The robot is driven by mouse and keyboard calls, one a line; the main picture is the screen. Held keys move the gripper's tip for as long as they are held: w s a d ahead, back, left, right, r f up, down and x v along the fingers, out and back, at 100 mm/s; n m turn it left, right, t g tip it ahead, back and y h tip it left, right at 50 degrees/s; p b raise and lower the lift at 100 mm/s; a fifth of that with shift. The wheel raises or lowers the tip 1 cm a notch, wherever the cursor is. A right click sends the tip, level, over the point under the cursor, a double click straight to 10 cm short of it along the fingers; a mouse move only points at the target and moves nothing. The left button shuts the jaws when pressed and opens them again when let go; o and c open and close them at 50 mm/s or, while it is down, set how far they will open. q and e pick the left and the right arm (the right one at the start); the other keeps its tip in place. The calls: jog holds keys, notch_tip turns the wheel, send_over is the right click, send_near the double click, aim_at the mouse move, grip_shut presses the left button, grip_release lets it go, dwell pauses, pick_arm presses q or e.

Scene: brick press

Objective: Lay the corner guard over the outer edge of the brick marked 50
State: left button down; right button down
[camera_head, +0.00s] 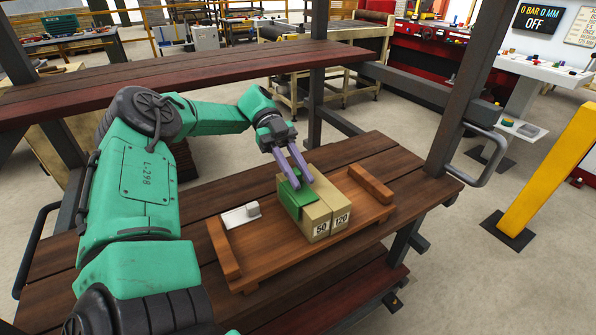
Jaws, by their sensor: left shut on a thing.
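The brick marked 50 (315,222) stands on a wooden tray, side by side with the brick marked 120 (340,217). A green corner guard (291,201) is at the left, outer top edge of the brick marked 50, with one face along the top and one down the side. I cannot tell whether it rests fully on the brick. My left gripper (303,184) comes down from behind with its purple fingers shut on the guard; the fingers partly hide the hold. My right gripper is not in view.
The wooden tray (268,262) has a raised block at each end. The tray sits on a slatted bench (400,165) with dark posts. A yellow post (550,170) stands at right.

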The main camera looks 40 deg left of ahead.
pick_arm(q)
jog(key=c, duration=0.7)
grip_release()
jog(key=shift+o, duration=0.2)
notch_tip(320, 180, up, 6)
notch_tip(320, 180, up, 14)
jog(key=p, duration=1.2)
jog(key=shift+p, duration=0.4)
